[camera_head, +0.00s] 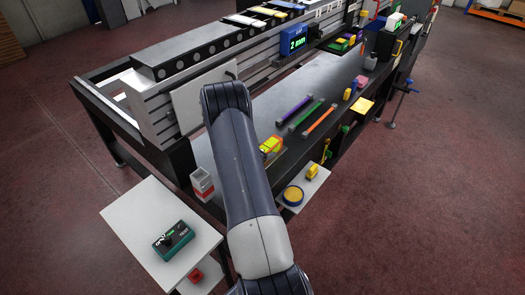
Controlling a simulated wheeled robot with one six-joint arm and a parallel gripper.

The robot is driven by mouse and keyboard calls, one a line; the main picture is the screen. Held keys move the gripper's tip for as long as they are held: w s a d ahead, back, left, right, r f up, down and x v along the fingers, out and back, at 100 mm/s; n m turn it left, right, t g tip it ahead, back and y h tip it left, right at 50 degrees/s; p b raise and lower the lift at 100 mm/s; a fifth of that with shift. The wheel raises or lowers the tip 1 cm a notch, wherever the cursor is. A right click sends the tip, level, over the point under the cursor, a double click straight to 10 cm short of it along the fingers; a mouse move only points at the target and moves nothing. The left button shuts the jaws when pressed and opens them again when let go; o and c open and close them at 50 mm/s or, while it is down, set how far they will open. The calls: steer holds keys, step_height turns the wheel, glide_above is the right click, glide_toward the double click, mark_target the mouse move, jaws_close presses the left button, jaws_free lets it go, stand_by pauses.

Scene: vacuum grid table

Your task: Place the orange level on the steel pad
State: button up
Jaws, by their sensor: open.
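The orange level (319,121) is a slim bar with pale ends. It lies on the dark tabletop (335,75), right of the middle of the view. A green level (306,117) and a purple level (294,109) lie beside it to the left, roughly parallel and apart from it. I cannot make out for sure which surface is the steel pad. My arm rises through the middle of the view and bends at the top. My gripper does not show, and the arm hides part of the table. Nothing visible touches the orange level.
A blue display box (293,41) stands behind. A green tester (173,240) sits on a side shelf (140,222). Open floor lies to the right.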

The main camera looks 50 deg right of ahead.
steer(key=shift+r, duration=0.25)
steer(key=b+v, duration=0.1)
steer(key=v, duration=0.6)
steer(key=shift+a, duration=0.2)
steer(key=shift+s, duration=0.1)
